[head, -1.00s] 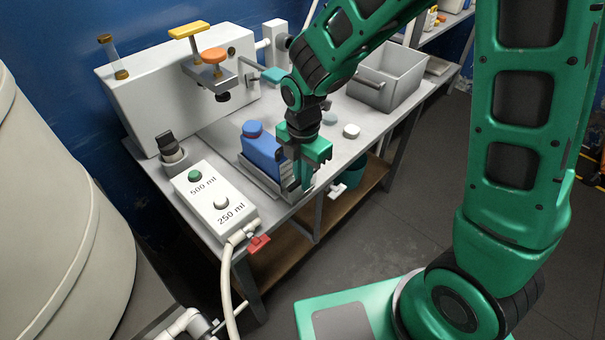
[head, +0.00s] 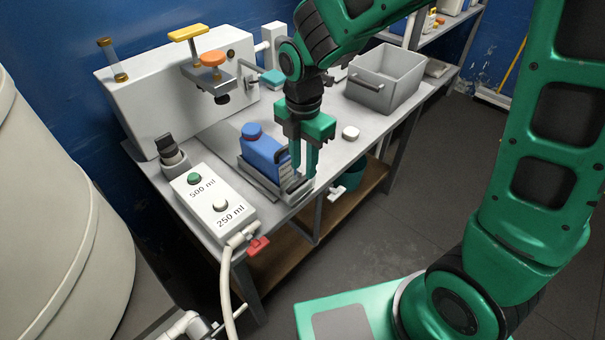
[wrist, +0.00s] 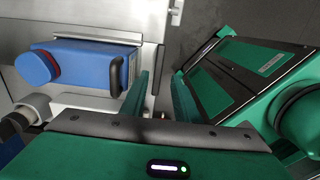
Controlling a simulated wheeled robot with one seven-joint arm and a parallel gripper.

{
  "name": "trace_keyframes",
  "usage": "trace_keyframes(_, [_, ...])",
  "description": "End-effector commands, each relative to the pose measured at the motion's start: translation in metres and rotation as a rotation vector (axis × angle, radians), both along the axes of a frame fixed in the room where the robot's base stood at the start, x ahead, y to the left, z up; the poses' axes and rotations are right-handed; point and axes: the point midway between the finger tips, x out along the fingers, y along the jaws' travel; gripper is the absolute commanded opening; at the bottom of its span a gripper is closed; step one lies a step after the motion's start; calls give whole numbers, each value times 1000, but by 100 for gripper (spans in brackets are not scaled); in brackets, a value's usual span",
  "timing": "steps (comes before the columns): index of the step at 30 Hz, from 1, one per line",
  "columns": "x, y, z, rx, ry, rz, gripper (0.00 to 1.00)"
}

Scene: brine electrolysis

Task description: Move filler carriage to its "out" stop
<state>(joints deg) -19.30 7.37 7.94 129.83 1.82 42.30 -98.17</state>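The filler carriage (head: 259,181) is a low metal tray on the bench holding a blue bottle (head: 264,150) with a blue cap. Its rim shows beside the bottle (wrist: 80,55) in the wrist view (wrist: 95,37). My gripper (head: 302,176) points down at the carriage's front end, near the bench edge. Its two green fingers stand apart, with a gap between them in the wrist view (wrist: 161,95). I cannot tell whether a part of the carriage lies between the fingertips. The bottle is beside the fingers, not between them.
A white button box (head: 215,202) marked 500 ml and 250 ml stands left of the carriage. Behind is the white filler housing (head: 185,90) with yellow and orange knobs. A grey bin (head: 385,85) and a white cap (head: 351,132) are to the right. Floor in front is clear.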

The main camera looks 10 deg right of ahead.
Motion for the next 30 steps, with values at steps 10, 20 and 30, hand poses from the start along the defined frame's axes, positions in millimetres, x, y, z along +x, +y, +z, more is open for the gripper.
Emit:
trace_keyframes(10, [0, 0, 39, 0, 0, 0, 28])
trace_keyframes(20, [0, 0, 41, -1, 2, 0, 28])
trace_keyframes(30, [-1, -26, 48, -9, -6, -145, 28])
